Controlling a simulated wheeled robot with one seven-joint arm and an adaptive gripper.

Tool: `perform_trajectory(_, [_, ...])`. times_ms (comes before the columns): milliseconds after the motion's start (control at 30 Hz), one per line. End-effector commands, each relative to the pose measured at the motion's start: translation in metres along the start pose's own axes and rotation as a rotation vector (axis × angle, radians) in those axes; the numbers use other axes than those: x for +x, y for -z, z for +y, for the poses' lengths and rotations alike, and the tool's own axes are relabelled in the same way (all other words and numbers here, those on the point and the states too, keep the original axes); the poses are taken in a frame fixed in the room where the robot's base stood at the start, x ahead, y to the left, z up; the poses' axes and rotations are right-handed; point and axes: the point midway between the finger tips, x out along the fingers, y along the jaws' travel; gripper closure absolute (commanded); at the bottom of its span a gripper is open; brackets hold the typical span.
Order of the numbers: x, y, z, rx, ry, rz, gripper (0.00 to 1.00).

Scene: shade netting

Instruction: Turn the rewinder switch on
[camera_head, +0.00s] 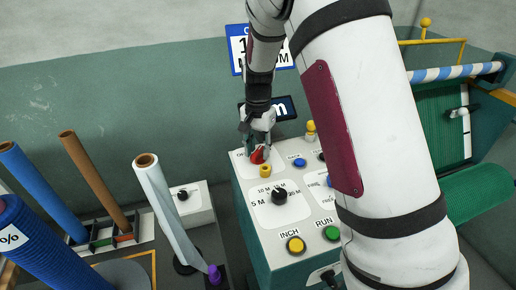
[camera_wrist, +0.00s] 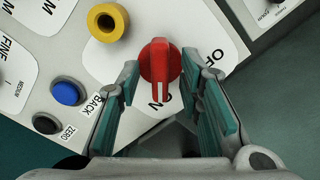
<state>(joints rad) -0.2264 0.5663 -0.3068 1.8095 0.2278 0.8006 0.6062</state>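The rewinder switch is a red rotary knob (camera_wrist: 160,66) on the control panel. In the wrist view its pointer faces the "ON" print, with the partly hidden "OFF" print to its right. The red knob (camera_head: 258,155) also shows in the head view at the panel's back left corner, under my gripper (camera_head: 258,138). In the wrist view my gripper (camera_wrist: 163,88) is open. Its two teal-padded fingers stand on either side of the knob, with visible gaps, so it does not look gripped. Whether a finger touches the knob cannot be told.
A yellow ring-shaped button (camera_wrist: 106,22), a blue button (camera_wrist: 66,93) and a black button (camera_wrist: 46,123) lie near the knob. The panel also bears a black dial (camera_head: 279,196), yellow INCH button (camera_head: 296,245) and green RUN button (camera_head: 332,233). Rolls (camera_head: 168,212) stand left.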

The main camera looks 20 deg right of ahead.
Motion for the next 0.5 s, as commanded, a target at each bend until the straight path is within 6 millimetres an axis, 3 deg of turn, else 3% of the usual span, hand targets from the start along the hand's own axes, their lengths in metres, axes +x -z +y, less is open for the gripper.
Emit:
perform_trajectory(167, [-0.02, 0.001, -0.001, -0.002, 0.004, 0.004, 0.67])
perform_trajectory(500, [-0.088, 0.001, -0.001, 0.0, 0.005, 0.004, 0.67])
